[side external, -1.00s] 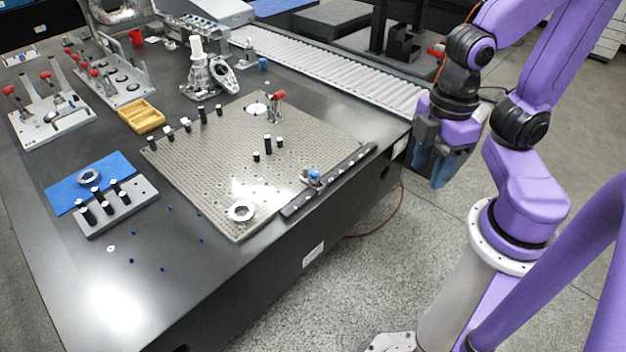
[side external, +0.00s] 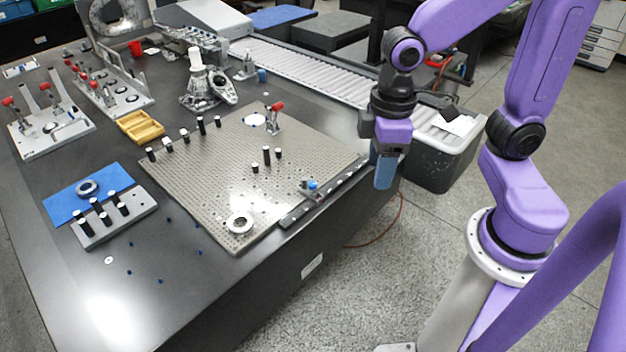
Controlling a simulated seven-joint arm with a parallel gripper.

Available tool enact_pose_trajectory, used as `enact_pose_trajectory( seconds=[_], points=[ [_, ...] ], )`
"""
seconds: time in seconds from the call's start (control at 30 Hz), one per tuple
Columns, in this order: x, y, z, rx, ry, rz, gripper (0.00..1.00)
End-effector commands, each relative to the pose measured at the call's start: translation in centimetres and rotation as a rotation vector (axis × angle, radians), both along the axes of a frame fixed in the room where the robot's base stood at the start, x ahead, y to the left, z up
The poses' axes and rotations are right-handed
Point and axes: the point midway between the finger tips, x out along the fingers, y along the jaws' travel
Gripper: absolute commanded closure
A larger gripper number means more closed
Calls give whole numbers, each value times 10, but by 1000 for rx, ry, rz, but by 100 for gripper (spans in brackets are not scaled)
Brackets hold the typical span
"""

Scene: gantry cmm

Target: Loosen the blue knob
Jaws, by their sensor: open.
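The small blue knob (side external: 313,185) sits on a grey clamp at the dark rail (side external: 325,193) along the right front edge of the perforated plate (side external: 215,175). My gripper (side external: 383,170) points down at the table's right edge, to the right of the knob and higher than it, clear of it. It is open and nothing shows between its fingers. The fingers overlap in this view, so the gap between them is hard to see.
A red-tipped clamp (side external: 275,115) and several black posts (side external: 267,154) stand on the plate. A metal ring (side external: 239,223) lies at its front corner. A roller conveyor (side external: 300,68) runs behind, and a grey bin (side external: 445,150) stands beyond my gripper.

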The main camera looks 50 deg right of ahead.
Motion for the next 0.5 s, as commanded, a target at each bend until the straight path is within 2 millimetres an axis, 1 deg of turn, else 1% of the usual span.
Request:
enact_pose_trajectory(
  seconds=[0.03,0.07,0.1,0.17,0.2,0.27,0.3,0.37,0.4,0.5],
  points=[
    [25,2,-4,-5,5,-87,47],
    [38,3,-7,-6,6,-133,47],
    [56,2,-10,-6,7,-198,47],
    [83,-1,-17,-7,9,-291,47],
    [101,-5,-21,-8,11,-353,47],
    [128,-13,-30,-10,13,-447,47],
    [146,-21,-36,-9,14,-510,47],
    [172,-34,-47,-10,15,-601,47],
    [187,-44,-54,-10,17,-661,47],
    [219,-69,-72,-11,20,-788,47]
  ],
)
